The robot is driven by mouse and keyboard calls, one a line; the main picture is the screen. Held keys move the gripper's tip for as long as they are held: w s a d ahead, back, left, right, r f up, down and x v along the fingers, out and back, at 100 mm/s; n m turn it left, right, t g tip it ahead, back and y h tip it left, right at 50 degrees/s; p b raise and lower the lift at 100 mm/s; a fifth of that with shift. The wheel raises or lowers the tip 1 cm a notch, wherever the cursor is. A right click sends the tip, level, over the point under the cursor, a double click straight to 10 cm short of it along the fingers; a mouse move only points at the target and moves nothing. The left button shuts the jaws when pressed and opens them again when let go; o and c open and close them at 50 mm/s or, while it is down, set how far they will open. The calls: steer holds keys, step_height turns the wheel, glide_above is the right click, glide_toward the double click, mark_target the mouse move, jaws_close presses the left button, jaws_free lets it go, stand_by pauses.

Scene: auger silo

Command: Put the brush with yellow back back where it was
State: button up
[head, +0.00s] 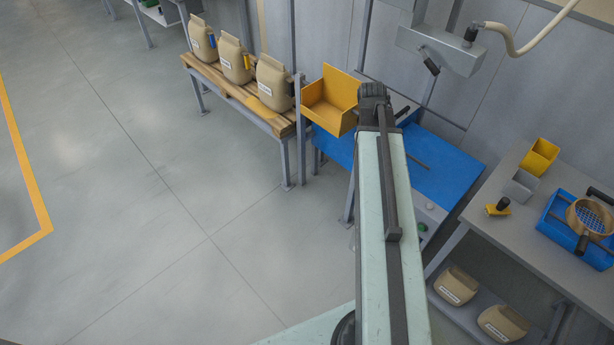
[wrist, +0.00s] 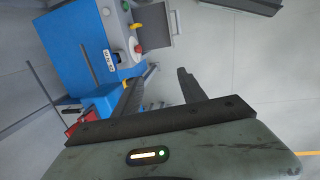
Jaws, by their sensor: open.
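A small yellow piece with a dark knob-like grip (head: 498,207) lies on the grey bench at the right in the head view. It may be the brush with yellow back, but its bristles cannot be made out. My gripper (wrist: 166,72) is open in the wrist view, with its two dark fingers apart and nothing between them. The piece on the bench is well apart from my arm. In the head view my raised arm hides the gripper's fingers.
The grey bench (head: 532,222) also holds a yellow bin (head: 540,155), a grey bin (head: 521,186) and a blue tray (head: 553,226) with a sieve. A blue table (head: 440,180) and an orange hopper (head: 328,98) stand behind my arm. Floor at left is clear.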

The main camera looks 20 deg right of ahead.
steer(key=w+a+m+y, duration=0.1)
steer(key=a+m, duration=0.3)
steer(key=a, duration=2.7)
steer(key=shift+w+f+m+y, duration=0.2)
steer(key=shift+w+m+y, duration=0.15)
steer(key=shift+y, duration=0.15)
steer(key=shift+c, duration=1.4)
steer(key=shift+d, duration=0.1)
